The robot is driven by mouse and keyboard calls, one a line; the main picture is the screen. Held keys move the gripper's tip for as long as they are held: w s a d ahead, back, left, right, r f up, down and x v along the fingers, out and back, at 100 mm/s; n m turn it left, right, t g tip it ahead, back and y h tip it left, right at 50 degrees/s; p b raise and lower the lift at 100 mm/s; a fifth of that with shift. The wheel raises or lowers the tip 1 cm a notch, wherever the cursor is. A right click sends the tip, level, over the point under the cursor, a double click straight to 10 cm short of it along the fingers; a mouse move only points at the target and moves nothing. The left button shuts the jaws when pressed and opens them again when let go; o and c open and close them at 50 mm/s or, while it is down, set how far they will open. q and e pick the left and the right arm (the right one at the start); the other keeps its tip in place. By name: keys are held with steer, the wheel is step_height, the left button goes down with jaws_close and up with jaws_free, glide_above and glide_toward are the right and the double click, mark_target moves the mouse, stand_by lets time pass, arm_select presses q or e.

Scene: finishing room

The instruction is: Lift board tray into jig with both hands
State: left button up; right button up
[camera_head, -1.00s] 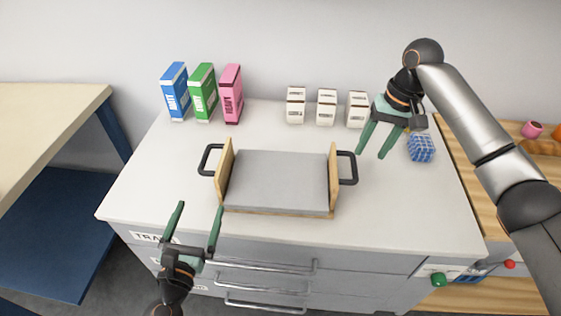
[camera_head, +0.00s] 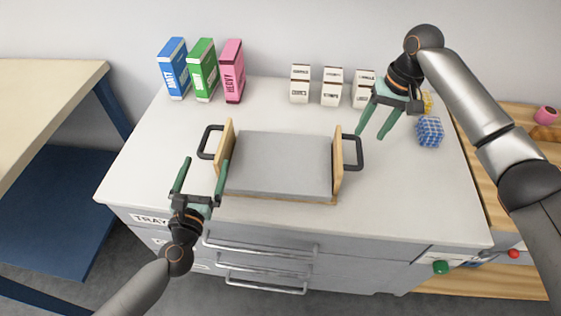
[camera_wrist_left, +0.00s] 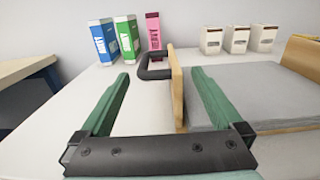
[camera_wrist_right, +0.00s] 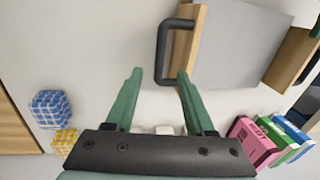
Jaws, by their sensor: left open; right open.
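The tray (camera_head: 334,201) lies on the white worktop, with wooden end walls, a black handle at each end and a grey slab (camera_head: 282,163) on it. Its left handle (camera_head: 207,142) also shows in the left wrist view (camera_wrist_left: 152,62). Its right handle (camera_head: 355,153) also shows in the right wrist view (camera_wrist_right: 163,50). My left gripper (camera_head: 206,160) is open and empty near the tray's left end, on the near side of the left handle. My right gripper (camera_head: 370,136) is open and empty just beyond and right of the right handle. I cannot make out a jig.
Blue (camera_head: 174,70), green (camera_head: 204,71) and pink (camera_head: 233,72) boxes stand at the back left. Three small white boxes (camera_head: 331,88) stand at the back. A blue checked cube (camera_head: 430,132) and a yellow one (camera_wrist_right: 64,141) are right of my right gripper. The worktop's front right is clear.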

arm_select(q)
glide_toward(221, 126)
steer(key=w, duration=0.4)
steer(key=shift+w, duration=0.1)
arm_select(e)
steer(key=f, duration=0.2)
steer(key=a+f, duration=0.1)
steer(key=f, duration=0.5)
steer(key=shift+a, duration=0.25)
arm_select(q)
steer(key=c, duration=0.9)
arm_select(e)
jaws_close()
arm_select(q)
steer(key=shift+d, duration=0.1)
jaws_close()
arm_select(e)
steer(key=shift+a, duration=0.2)
